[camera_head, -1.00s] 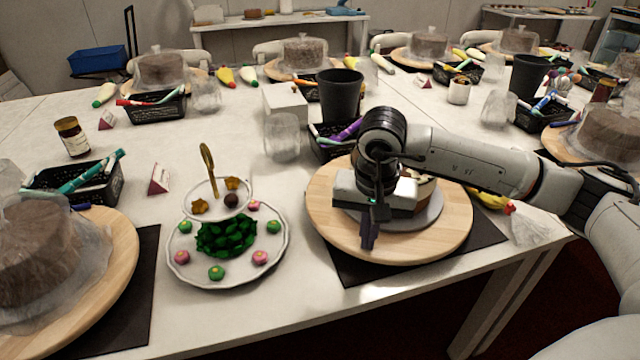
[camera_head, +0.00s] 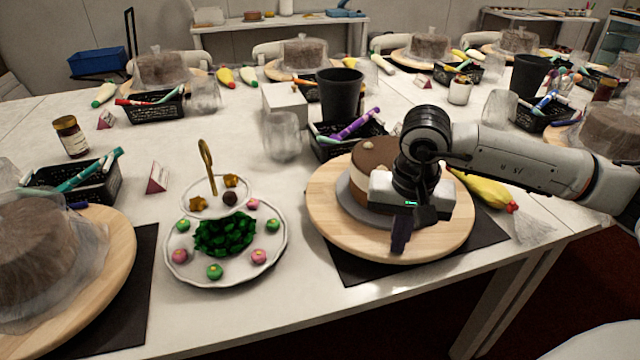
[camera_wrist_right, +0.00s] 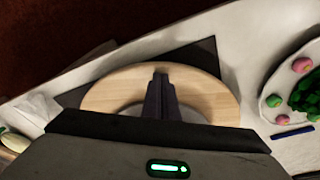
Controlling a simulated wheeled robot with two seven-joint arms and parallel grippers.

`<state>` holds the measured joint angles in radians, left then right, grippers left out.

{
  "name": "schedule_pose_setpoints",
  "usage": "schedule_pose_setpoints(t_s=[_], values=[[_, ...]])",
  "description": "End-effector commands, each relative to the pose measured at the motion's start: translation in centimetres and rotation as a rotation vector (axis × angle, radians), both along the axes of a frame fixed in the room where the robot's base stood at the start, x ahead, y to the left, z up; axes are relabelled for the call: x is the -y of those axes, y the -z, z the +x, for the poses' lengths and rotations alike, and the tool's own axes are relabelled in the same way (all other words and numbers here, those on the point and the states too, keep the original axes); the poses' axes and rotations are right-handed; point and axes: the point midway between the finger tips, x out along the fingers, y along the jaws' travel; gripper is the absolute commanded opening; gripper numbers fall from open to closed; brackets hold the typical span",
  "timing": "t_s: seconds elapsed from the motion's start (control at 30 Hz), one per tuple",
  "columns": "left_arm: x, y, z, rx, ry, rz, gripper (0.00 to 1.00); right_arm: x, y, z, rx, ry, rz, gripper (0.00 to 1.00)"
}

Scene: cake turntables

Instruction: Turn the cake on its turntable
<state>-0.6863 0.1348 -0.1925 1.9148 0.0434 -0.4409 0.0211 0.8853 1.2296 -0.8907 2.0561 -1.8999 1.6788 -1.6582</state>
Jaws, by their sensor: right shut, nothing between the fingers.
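A round cake (camera_head: 376,158) with a dark brown top and a pale band sits on a grey board on the round wooden turntable (camera_head: 330,219). My right gripper (camera_head: 400,236) is in front of the cake and hides its right part. Its fingers are shut with nothing between them and point down over the turntable's front right part. In the right wrist view the shut fingers (camera_wrist_right: 162,98) lie over the wooden turntable (camera_wrist_right: 208,92). Whether the fingertips touch the wood I cannot tell. My left gripper is not in view.
A two-tier sweets stand (camera_head: 281,256) is left of the turntable. A black basket of pens (camera_head: 330,150), a clear cup (camera_head: 282,136) and a dark cup (camera_head: 340,95) stand behind. A yellow piping bag (camera_head: 487,190) lies at right. The table's front edge is close.

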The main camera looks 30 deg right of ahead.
Motion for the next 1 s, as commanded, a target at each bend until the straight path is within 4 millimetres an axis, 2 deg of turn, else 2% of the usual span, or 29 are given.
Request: schedule_pose_setpoints(t_s=[0.3,0.6,1.0], values=[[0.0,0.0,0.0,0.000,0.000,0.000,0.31,0.0,-0.1,0.0,0.001,-0.001,0.001,0.00],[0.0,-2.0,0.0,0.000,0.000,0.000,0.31,0.0,-2.8,0.0,0.001,-0.001,0.000,0.00],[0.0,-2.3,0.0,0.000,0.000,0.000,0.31,0.0,-3.3,0.0,0.001,-0.001,0.001,0.00]])
